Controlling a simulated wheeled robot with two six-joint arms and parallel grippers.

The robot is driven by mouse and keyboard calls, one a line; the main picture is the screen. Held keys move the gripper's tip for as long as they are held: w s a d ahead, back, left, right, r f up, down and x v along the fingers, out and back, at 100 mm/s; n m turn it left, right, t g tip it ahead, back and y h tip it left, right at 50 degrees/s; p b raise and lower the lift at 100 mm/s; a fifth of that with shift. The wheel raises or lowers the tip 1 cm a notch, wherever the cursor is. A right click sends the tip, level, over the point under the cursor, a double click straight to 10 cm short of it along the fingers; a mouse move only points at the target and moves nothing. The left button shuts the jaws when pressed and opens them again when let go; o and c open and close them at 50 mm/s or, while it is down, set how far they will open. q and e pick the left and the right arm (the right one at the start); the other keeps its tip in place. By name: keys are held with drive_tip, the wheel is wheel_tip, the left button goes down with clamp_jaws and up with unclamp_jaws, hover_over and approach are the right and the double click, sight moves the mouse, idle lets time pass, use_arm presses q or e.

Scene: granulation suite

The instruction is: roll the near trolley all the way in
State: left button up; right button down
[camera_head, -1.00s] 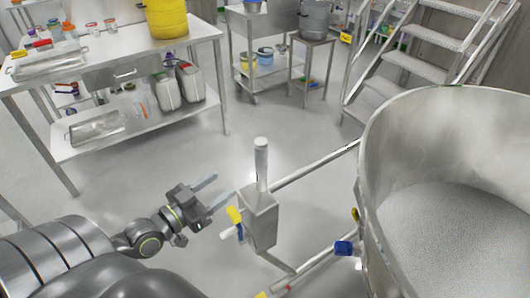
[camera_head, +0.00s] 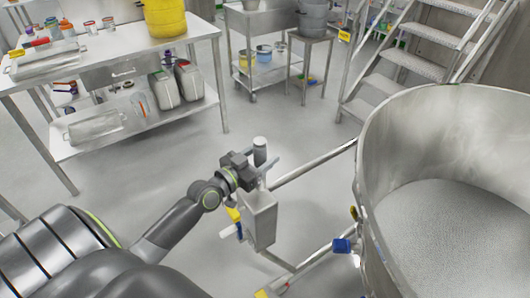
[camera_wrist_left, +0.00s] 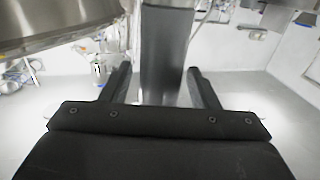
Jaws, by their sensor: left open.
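The near trolley shows as a large steel bowl (camera_head: 395,140) with pale granules inside, at the right. A steel rail runs left from it to an upright grey post (camera_head: 260,146) on a box-shaped bracket (camera_head: 261,222). My left gripper (camera_head: 263,170) is open at the post, just below its top. In the left wrist view, the post (camera_wrist_left: 166,50) stands between the two spread fingers (camera_wrist_left: 157,80), with gaps on both sides. Part of the post is hidden behind the gripper in the head view. My right gripper is not in view.
A steel bench (camera_head: 115,66) with jars, a yellow bucket and white canisters stands at the upper left. A small cart (camera_head: 248,20) and a stand with a pot (camera_head: 314,14) are at the back. Steel steps (camera_head: 415,65) rise behind the bowl. The floor between is clear.

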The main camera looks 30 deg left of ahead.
use_arm(q)
drive_tip(key=shift+w+d, duration=0.15)
drive_tip(key=shift+w, duration=0.45)
clamp_jaws()
